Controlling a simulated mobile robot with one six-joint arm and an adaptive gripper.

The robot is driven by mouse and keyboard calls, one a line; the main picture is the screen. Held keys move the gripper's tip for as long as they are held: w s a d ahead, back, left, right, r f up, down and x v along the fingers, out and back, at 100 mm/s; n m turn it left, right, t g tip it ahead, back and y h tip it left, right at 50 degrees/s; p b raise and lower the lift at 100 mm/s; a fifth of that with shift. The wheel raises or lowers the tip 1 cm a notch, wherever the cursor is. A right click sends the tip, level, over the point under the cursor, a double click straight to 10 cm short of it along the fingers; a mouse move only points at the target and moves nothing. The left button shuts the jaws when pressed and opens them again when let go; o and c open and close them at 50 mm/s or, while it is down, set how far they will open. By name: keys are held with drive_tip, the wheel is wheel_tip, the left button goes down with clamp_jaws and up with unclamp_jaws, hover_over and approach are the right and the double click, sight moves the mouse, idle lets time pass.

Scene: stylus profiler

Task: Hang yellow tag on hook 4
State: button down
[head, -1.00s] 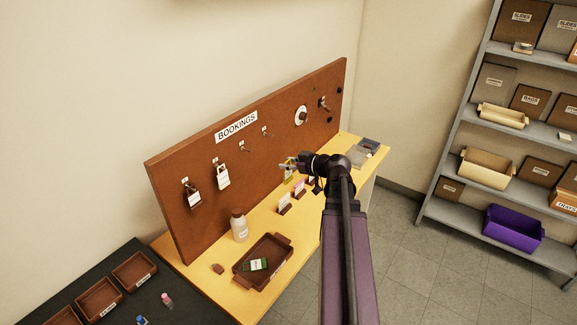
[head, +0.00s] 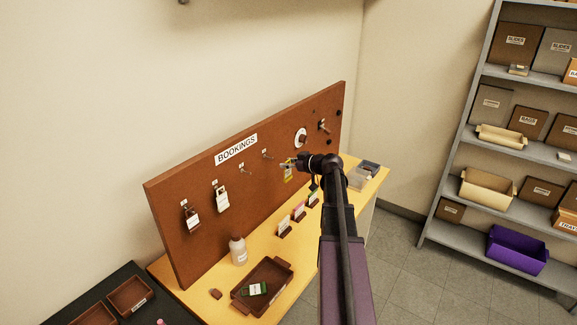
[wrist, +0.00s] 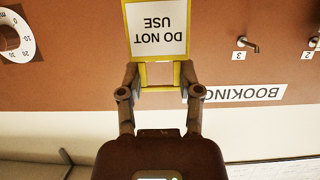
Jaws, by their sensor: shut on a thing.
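My gripper (wrist: 160,80) is shut on the yellow tag (wrist: 157,30), which has a white panel reading DO NOT USE, upside down in the wrist view. In the head view my gripper (head: 296,162) holds the tag (head: 288,172) hanging in front of the brown board. Hook 4 (head: 267,155), bare, is left of and slightly above the tag there; its number is too small to read. In the wrist view hook 4 does not show, probably hidden behind the tag. Hook 3 (wrist: 252,46) is bare. I cannot tell the gap between tag and board.
The BOOKINGS board (head: 165,215) carries white tags on its two left hooks and a round dial (head: 301,137) on the right. Below, a bottle (head: 238,251), a brown tray (head: 240,301) and small card stands (head: 284,229) occupy the yellow bench. A shelf (head: 455,160) stands right.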

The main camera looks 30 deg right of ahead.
drive_tip(key=shift+w, duration=0.15)
approach(266, 155)
drive_tip(key=shift+w+a+f, duration=0.95)
drive_tip(key=shift+w+a, duration=0.1)
drive_tip(key=shift+w, duration=0.2)
drive_tip(key=shift+w+a, duration=0.3)
drive_tip(key=shift+w, duration=0.5)
idle(0.6)
drive_tip(key=shift+w+a, duration=0.25)
drive_tip(key=shift+w, duration=0.4)
drive_tip(key=shift+w+a, duration=0.15)
drive_tip(key=shift+w, duration=0.3)
drive_tip(key=shift+f+b, duration=0.45)
idle(0.5)
drive_tip(key=shift+c, duration=1)
unclamp_jaws()
